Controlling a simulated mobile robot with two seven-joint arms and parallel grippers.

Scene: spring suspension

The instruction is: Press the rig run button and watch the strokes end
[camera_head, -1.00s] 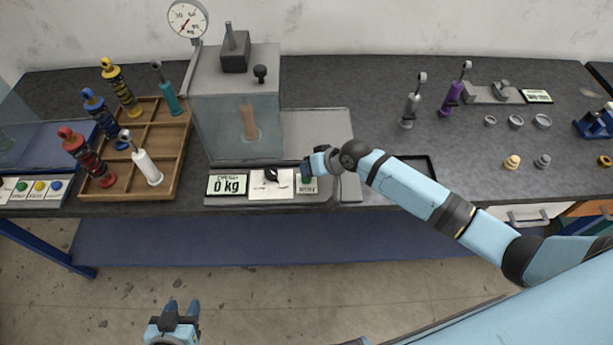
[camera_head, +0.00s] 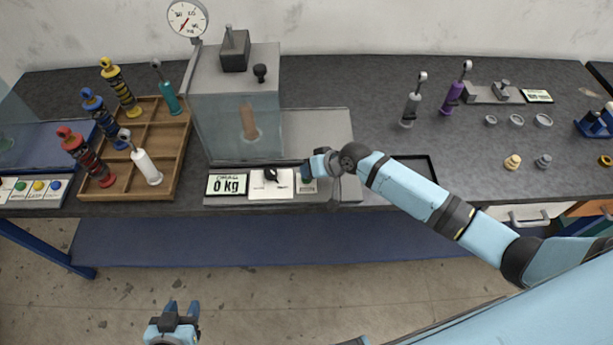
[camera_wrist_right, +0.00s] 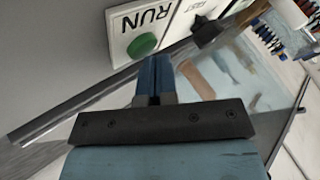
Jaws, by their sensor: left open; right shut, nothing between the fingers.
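The green run button (camera_wrist_right: 142,45) sits on a white plate marked RUN (camera_wrist_right: 140,22) in the right wrist view. In the head view the plate (camera_head: 307,187) is at the rig's front, with the button mostly hidden by my right gripper (camera_head: 307,171). My right gripper is shut and empty; its fingertips (camera_wrist_right: 155,66) appear close beside the button, contact unclear. The rig (camera_head: 236,110) is a grey box with a clear front and a brownish cylinder (camera_head: 248,122) inside. Its display (camera_head: 227,185) reads 0 kg. My left gripper (camera_head: 182,306) is open and empty in front of the table.
A black switch (camera_head: 271,175) on a white plate is left of the run plate. A dial gauge (camera_head: 187,18) stands behind the rig. A wooden tray (camera_head: 170,186) with several shock absorbers is at left. Grey and purple dampers (camera_head: 452,97) stand at right.

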